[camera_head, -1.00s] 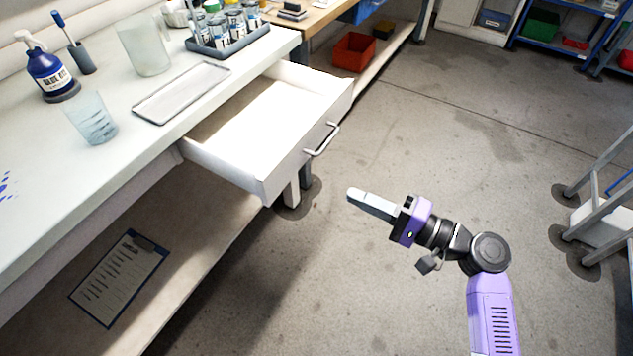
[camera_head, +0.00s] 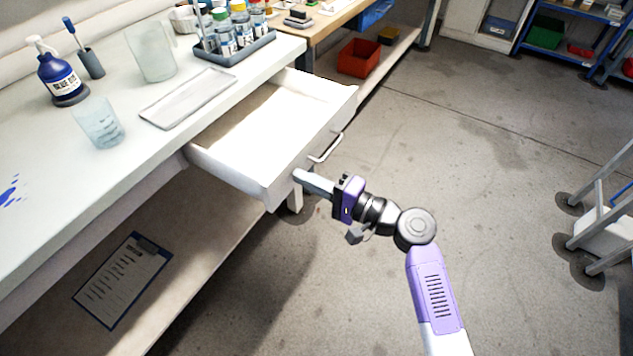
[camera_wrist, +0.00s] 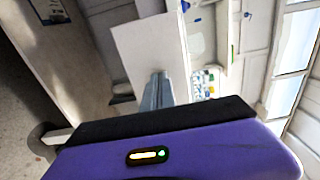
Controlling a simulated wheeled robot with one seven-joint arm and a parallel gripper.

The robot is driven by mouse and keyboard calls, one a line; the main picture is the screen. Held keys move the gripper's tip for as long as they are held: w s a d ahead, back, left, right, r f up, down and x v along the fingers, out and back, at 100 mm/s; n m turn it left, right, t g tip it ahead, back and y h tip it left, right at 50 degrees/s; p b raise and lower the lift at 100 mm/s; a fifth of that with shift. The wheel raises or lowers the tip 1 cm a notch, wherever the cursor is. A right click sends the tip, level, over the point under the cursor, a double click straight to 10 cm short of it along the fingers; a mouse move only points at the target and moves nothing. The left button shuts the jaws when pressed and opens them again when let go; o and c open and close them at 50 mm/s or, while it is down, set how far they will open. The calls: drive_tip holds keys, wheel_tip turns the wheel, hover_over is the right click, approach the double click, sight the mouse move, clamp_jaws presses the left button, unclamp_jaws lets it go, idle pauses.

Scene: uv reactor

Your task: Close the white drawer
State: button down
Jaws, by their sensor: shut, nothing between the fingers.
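The white drawer (camera_head: 262,128) is pulled out of the white bench in the head view and is empty. Its front carries a metal bar handle (camera_head: 327,148). My gripper (camera_head: 300,176) is shut and empty, with its fingertips at the drawer's front face, left of the handle. I cannot tell whether they touch it. In the wrist view the shut fingers (camera_wrist: 157,90) point toward a white panel, which looks like the drawer front (camera_wrist: 150,48).
On the bench top are a blue pump bottle (camera_head: 60,78), a clear beaker (camera_head: 98,122), a larger jug (camera_head: 151,52), a flat tray (camera_head: 188,98) and a bottle rack (camera_head: 236,50). A clipboard (camera_head: 122,280) lies on the lower shelf.

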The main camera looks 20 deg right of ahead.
sight(223, 148)
drive_tip(key=shift+w+a, duration=0.1)
idle(0.3)
drive_tip(key=b+x, duration=0.9)
drive_tip(key=x, duration=1.4)
drive_tip(key=shift+w+a+f+b, duration=0.1)
drive_tip(key=shift+w+a+b, duration=0.15)
drive_tip(key=shift+w+b, duration=0.1)
drive_tip(key=shift+w+a, duration=0.15)
drive_tip(key=shift+w, duration=0.05)
drive_tip(key=shift+w+a+r, duration=0.1)
drive_tip(key=shift+r, duration=0.2)
drive_tip(key=shift+a, duration=0.1)
